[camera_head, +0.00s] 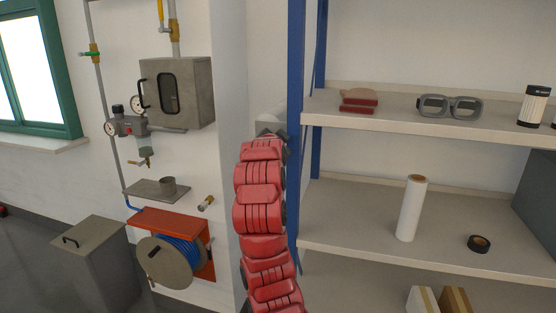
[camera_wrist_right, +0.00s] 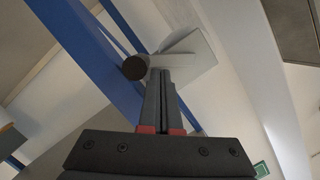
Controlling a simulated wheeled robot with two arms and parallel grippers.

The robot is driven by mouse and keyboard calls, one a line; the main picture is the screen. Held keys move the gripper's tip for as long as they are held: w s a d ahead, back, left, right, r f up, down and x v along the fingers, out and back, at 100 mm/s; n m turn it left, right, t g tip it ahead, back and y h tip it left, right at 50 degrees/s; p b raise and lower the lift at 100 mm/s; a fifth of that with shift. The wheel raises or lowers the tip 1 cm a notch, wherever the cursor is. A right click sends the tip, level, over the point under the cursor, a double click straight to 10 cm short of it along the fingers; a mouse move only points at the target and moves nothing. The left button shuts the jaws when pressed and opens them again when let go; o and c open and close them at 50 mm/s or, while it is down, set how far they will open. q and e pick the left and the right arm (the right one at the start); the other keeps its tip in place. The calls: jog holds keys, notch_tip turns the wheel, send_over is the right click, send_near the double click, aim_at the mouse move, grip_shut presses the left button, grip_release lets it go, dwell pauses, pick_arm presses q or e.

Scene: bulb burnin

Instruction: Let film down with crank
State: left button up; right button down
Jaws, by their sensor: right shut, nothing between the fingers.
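My right arm rises through the middle of the head view, and its gripper (camera_head: 270,133) is at the top, mostly hidden by the arm. In the right wrist view the two dark fingers (camera_wrist_right: 158,75) are shut with nothing between them. A dark round knob (camera_wrist_right: 135,67) shows just left of the fingertips; whether they touch cannot be told. A pale grey plate-like part (camera_wrist_right: 196,52) lies behind the fingertips. I cannot tell whether knob and plate belong to the crank. No hanging film can be made out. My left gripper is not in view.
A blue shelf post (camera_head: 296,120) stands close beside my right arm. The shelves hold goggles (camera_head: 450,105), a white roll (camera_head: 411,208) and a black tape roll (camera_head: 479,243). A grey wall box (camera_head: 178,92) and hose reel (camera_head: 166,262) are at left.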

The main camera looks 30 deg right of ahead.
jog(key=f+m+b, duration=0.1)
jog(key=m+b, duration=0.1)
jog(key=b, duration=0.1)
jog(key=w+a+f+m+t+b, duration=0.1)
jog(key=m+b, duration=0.2)
jog(key=f+m+t+b, duration=0.1)
jog(key=m+b, duration=0.1)
jog(key=b, duration=0.1)
jog(key=shift+w+a+f+m, duration=0.2)
jog(key=shift+w+f+m, duration=0.1)
jog(key=shift+w+f, duration=0.1)
jog(key=shift+a, duration=0.1)
dwell(0.4)
